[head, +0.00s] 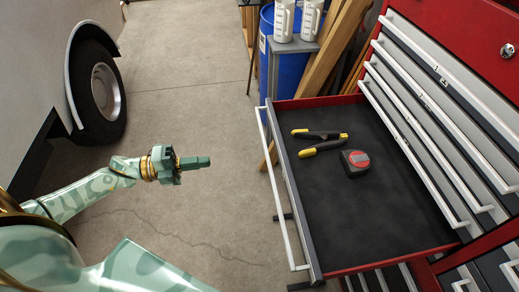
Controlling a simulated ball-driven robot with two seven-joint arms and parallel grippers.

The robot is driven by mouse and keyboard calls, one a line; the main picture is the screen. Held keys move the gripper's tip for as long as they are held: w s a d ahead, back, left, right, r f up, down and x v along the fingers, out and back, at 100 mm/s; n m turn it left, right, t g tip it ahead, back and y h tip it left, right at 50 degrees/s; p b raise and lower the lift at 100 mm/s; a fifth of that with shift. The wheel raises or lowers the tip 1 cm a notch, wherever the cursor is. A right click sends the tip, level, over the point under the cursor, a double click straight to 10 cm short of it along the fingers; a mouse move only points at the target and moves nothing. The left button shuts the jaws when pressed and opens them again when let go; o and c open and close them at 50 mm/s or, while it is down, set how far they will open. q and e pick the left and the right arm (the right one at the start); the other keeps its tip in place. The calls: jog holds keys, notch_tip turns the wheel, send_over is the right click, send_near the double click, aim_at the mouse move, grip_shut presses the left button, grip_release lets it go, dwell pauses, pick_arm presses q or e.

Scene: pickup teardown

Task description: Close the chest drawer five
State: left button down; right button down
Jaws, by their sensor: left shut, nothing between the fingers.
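The red tool chest (482,47) stands at the right, with several drawers shut above an open one. The open drawer (390,215) extends to the left and has a dark lining. Its long white handle (279,190) runs along its front edge. I cannot read a number on the open drawer. Inside it lie yellow-and-black pliers (321,142) and a red-and-black tape measure (355,162). My left gripper (205,162) is shut and empty, to the left of the drawer handle and apart from it. My right gripper is not in view.
A vehicle with a dark wheel (97,88) stands at the upper left. Behind the drawer are a blue barrel (291,78), white jugs (284,20) and leaning wooden boards (335,45). The concrete floor (190,80) between vehicle and drawer is clear.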

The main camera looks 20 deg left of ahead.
aim_at(312, 155)
pick_arm(q)
jog(key=p+x, duration=0.1)
jog(key=x, duration=1.3)
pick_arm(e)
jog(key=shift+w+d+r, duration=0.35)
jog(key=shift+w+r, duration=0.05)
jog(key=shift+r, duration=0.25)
pick_arm(q)
jog(key=shift+r, duration=0.1)
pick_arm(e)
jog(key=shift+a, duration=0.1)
